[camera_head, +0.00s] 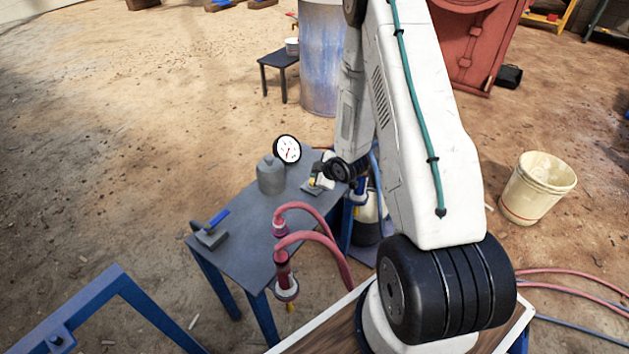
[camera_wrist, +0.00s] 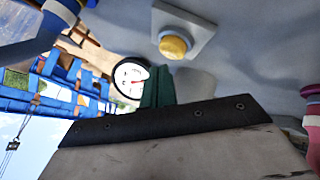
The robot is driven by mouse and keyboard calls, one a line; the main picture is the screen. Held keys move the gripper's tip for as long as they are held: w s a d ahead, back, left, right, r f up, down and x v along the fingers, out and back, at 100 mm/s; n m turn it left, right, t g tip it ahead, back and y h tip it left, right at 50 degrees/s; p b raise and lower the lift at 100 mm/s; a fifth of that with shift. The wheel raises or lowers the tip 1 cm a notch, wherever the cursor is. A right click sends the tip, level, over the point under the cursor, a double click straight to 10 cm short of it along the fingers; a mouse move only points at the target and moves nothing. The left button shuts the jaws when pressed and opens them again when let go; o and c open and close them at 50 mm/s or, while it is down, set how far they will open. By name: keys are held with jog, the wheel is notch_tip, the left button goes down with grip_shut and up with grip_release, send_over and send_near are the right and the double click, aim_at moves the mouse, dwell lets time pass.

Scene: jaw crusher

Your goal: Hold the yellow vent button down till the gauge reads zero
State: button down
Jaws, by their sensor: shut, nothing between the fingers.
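The yellow vent button (camera_wrist: 173,46) sits on a pale square plate on the grey table. It also shows small in the head view (camera_head: 312,181). My gripper (camera_wrist: 158,72) is shut and empty, its green fingers close to the button. A small gap shows between them in the wrist view, so I see no contact. In the head view my gripper (camera_head: 320,180) is low over the plate and partly hides it. The round white gauge (camera_head: 287,149) stands at the table's back edge. It also shows in the wrist view (camera_wrist: 130,77) with a red needle; its numbers are too small to read.
A grey canister (camera_head: 271,177) stands on the table (camera_head: 245,240) left of the plate. A blue-handled tool (camera_head: 212,230) lies at the table's left end. Red hoses (camera_head: 310,238) arch at the front edge. A cream bucket (camera_head: 537,190) stands on the ground at right.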

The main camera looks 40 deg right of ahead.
jog(key=shift+r, duration=2.5)
jog(key=s+f+m+g, duration=0.1)
jog(key=s, duration=0.1)
jog(key=s+f+m+g, duration=0.1)
jog(key=s, duration=0.1)
jog(key=s+d+f+m+g+h, duration=0.1)
jog(key=s, duration=0.1)
jog(key=shift+s+f+g, duration=0.1)
jog(key=shift+f+g, duration=0.1)
jog(key=shift+g, duration=0.2)
jog(key=s+a+r+m+g, duration=0.1)
jog(key=s+a+r+m, duration=0.1)
jog(key=s+a+r, duration=0.4)
jog(key=s+a+r+m+g, duration=0.1)
jog(key=s+a+r+m, duration=0.1)
jog(key=s+a+r, duration=0.5)
jog(key=s+a+r+m+g, duration=0.2)
jog(key=s+a+r, duration=0.4)
jog(key=s+r, duration=0.8)
notch_tip(320, 180, up, 12)
jog(key=shift+s+a+f+y, duration=0.2)
jog(key=shift+s+a+y, duration=0.1)
jog(key=shift+a, duration=0.1)
